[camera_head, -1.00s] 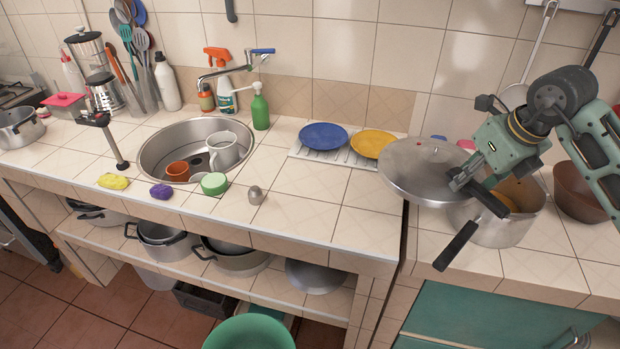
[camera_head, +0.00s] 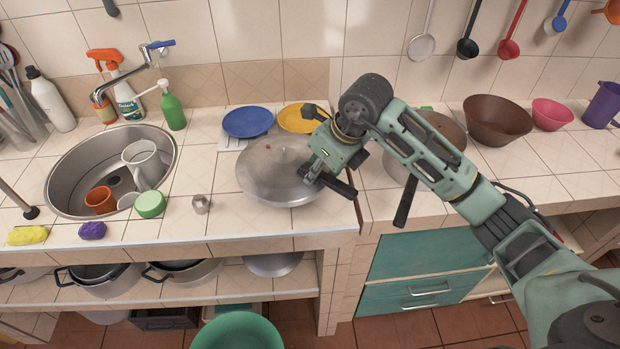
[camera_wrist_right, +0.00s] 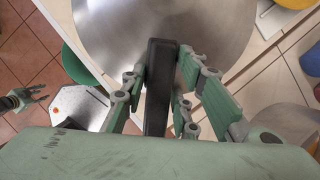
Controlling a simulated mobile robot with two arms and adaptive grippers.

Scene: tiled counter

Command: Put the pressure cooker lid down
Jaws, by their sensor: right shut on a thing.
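The pressure cooker lid (camera_head: 270,165), a round silver metal disc, lies roughly level over the tiled counter, in front of the blue and yellow plates. I cannot tell whether it touches the tiles. My right gripper (camera_head: 318,180) is shut on its long black handle at the lid's right side. The right wrist view shows the lid (camera_wrist_right: 205,30) and the handle (camera_wrist_right: 158,90) between the fingers. The open metal pot (camera_head: 398,168) stands to the right, partly hidden by my right arm. My left gripper (camera_wrist_right: 24,98) is small in the right wrist view, fingers apart and empty.
The blue plate (camera_head: 248,122) and yellow plate (camera_head: 297,118) are close behind the lid. A small metal shaker (camera_head: 201,204) and green round container (camera_head: 150,205) stand left of it, by the sink (camera_head: 68,165). The counter's front edge is near. A brown bowl (camera_head: 497,120) is farther right.

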